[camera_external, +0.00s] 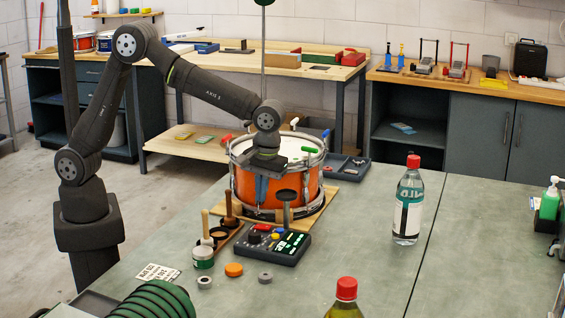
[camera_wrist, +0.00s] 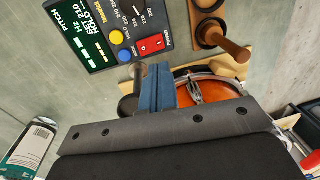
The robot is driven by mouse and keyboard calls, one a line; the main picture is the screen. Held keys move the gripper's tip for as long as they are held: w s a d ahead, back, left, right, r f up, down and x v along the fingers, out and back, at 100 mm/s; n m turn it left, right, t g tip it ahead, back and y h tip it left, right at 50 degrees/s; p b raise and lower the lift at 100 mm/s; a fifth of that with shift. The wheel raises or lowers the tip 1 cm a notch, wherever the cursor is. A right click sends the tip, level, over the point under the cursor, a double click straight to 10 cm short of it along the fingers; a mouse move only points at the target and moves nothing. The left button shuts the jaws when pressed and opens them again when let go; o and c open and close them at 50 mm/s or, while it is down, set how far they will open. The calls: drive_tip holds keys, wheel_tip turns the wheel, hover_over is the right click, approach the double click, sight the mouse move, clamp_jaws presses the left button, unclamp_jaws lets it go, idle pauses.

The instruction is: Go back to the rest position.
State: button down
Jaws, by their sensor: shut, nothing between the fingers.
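My gripper (camera_external: 262,188) hangs at the front side of an orange drum (camera_external: 307,184) in the external view, with the wrist over the drum's front rim. Its blue fingers (camera_wrist: 158,88) are together and empty in the wrist view. The drum has a white head and metal hoops and stands on a wooden board (camera_external: 318,217). In the wrist view, part of its orange shell (camera_wrist: 215,92) shows beside the fingers. I cannot tell whether the fingers touch the drum.
A control box (camera_external: 272,244) with a lit display stands in front of the drum, with a dark round-topped post (camera_external: 286,205) behind it. Wooden-handled tools (camera_external: 229,208) stand to its left. A red-capped bottle (camera_external: 408,205) is to the right. A coiled green hose (camera_external: 155,300) lies front left.

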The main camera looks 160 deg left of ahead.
wheel_tip(320, 180, up, 4)
drive_tip(key=shift+w+a+r, duration=0.15)
drive_tip(key=shift+r, duration=0.05)
